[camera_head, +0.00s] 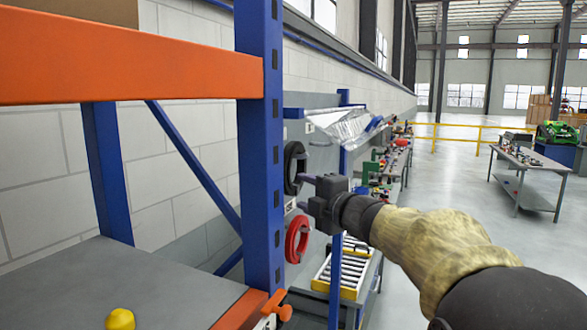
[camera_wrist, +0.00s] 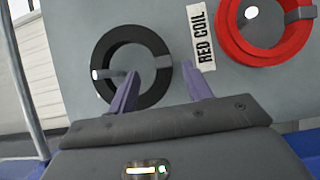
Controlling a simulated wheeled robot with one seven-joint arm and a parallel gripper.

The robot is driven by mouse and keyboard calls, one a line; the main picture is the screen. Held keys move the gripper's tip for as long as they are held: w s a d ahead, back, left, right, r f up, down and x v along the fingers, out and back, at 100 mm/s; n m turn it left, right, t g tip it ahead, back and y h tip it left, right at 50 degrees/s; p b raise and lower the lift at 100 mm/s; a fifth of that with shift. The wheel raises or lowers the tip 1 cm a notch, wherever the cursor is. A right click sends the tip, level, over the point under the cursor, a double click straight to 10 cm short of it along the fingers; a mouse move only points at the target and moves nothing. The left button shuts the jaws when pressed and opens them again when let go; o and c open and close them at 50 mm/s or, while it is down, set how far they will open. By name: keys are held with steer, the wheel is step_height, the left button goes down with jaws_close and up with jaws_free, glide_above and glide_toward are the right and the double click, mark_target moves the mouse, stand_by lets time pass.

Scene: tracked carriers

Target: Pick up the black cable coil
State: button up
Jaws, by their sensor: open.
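The black cable coil (camera_wrist: 152,52) hangs on a peg on a grey panel in the wrist view; the peg's pale end shows at its left inner side. It also shows in the head view (camera_head: 289,168), upright beside the blue post. My gripper (camera_wrist: 158,80) is open, with its two purple fingers apart. I cannot tell whether a finger touches the coil. In the head view my gripper (camera_head: 308,190) is just right of the coil.
A red coil (camera_wrist: 229,38) hangs on its own peg beside a "RED COIL" label (camera_wrist: 202,38). In the head view the red coil (camera_head: 297,239) is below the black one. A blue rack post (camera_head: 261,150) stands close left. A roller conveyor (camera_head: 345,275) lies below. Open floor is at right.

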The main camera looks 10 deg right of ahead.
mark_target(297, 189)
steer(key=p+x, duration=0.2)
steer(key=x, duration=0.2)
steer(key=shift+w+a+p, duration=0.1)
steer(key=shift+w+p, duration=0.1)
steer(key=shift+p, duration=0.15)
steer(key=shift+w+a+f, duration=0.2)
steer(key=shift+w, duration=0.25)
steer(key=shift+s, duration=0.15)
